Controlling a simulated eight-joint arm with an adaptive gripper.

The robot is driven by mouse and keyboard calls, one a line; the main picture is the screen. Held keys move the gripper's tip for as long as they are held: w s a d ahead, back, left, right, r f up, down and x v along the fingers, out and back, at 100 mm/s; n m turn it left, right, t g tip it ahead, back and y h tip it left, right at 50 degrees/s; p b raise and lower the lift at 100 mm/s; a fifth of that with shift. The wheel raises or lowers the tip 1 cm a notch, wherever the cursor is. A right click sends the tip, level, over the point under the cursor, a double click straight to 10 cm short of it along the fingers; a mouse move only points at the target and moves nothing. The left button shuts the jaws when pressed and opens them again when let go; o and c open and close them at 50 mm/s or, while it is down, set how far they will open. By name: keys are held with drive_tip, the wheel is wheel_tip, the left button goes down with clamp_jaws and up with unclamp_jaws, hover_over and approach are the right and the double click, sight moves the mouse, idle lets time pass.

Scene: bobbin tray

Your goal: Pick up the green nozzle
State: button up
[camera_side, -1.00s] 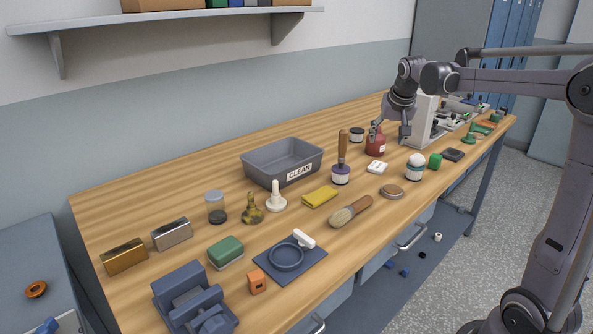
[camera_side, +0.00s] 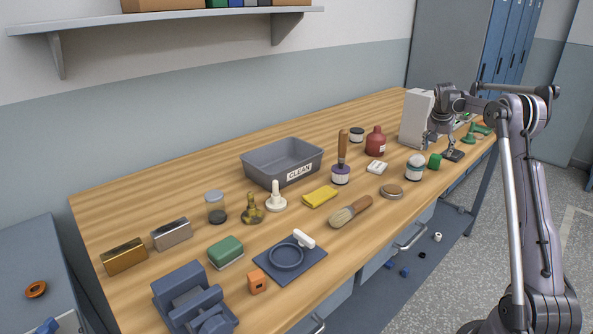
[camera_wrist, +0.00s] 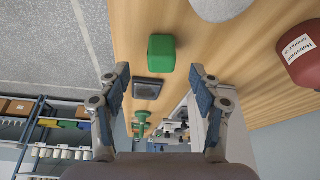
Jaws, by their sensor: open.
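Two green things lie near my gripper, and I cannot tell for sure which is the nozzle. One is a small blocky green piece (camera_side: 434,161) near the front edge, also in the wrist view (camera_wrist: 161,53). The other is a green stemmed, flared piece (camera_side: 468,139) farther right, which shows small in the wrist view (camera_wrist: 142,122). My gripper (camera_side: 440,145) is above the bench's right part, just behind the blocky piece. In the wrist view my gripper (camera_wrist: 160,75) is open and empty, its fingers apart on either side of the blocky piece's line.
A dark flat box (camera_wrist: 147,89) lies beside the blocky piece. A white-topped jar (camera_side: 415,168) and a red bottle (camera_side: 376,141) stand to the left. A pale upright box (camera_side: 416,118) stands behind. A grey "CLEAN" bin (camera_side: 262,172) is mid-bench. The front edge is close.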

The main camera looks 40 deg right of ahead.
sight(435, 156)
drive_tip(key=shift+x, duration=3.6)
drive_tip(key=shift+w, duration=0.1)
drive_tip(key=c, duration=1.2)
